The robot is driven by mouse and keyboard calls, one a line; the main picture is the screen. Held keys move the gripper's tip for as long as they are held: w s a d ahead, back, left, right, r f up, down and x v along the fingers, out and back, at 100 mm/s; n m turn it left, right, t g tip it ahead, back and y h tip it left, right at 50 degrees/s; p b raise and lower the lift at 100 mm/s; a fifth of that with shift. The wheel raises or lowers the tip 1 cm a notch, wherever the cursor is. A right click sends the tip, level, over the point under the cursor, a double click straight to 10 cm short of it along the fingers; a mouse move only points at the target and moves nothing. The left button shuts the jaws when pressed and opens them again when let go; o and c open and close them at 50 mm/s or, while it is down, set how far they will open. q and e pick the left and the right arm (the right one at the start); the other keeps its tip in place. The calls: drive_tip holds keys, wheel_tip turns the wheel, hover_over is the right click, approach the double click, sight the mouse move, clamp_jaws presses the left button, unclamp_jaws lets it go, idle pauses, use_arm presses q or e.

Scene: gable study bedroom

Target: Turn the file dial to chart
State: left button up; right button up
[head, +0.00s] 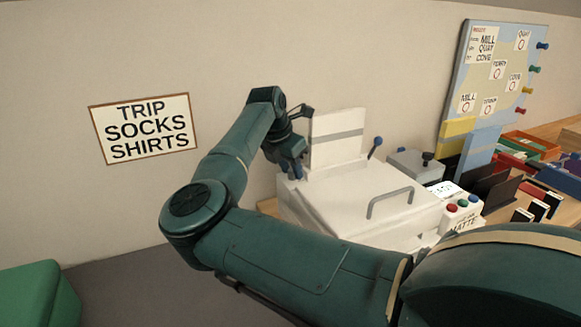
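My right arm reaches in from the lower right across the picture. Its gripper (291,168) points down at the back left corner of a white machine (345,195), near an upright white panel. I cannot tell whether its fingers are apart or touch the machine. A grey box (412,165) with a black knob (427,158) on top stands right of the machine. No dial with a readable "file" or "chart" label shows, and I cannot tell whether this knob is the file dial. My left gripper is not in view.
The machine has a grey bar handle (390,200) and a blue-tipped lever (376,148). Coloured buttons (462,203) sit above a "MATTE" label. A map board (495,85), dark holders and coloured trays (530,147) crowd the right. A "TRIP SOCKS SHIRTS" sign (145,128) hangs on the wall.

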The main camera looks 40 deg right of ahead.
clamp_jaws()
drive_tip(key=shift+m, duration=0.3)
drive_tip(key=m+g, duration=0.1)
drive_tip(key=m, duration=0.3)
drive_tip(key=shift+w+g, duration=0.15)
drive_tip(key=shift+g, duration=0.25)
drive_tip(key=shift+w+m+g+y, duration=0.1)
drive_tip(key=shift+m+g+y, duration=0.2)
drive_tip(key=shift+m, duration=0.75)
drive_tip(key=shift+w+m+g+y, duration=0.15)
drive_tip(key=shift+m+g, duration=0.25)
drive_tip(key=shift+m, duration=0.65)
drive_tip(key=shift+s, duration=0.1)
drive_tip(key=shift+o, duration=0.3)
unclamp_jaws()
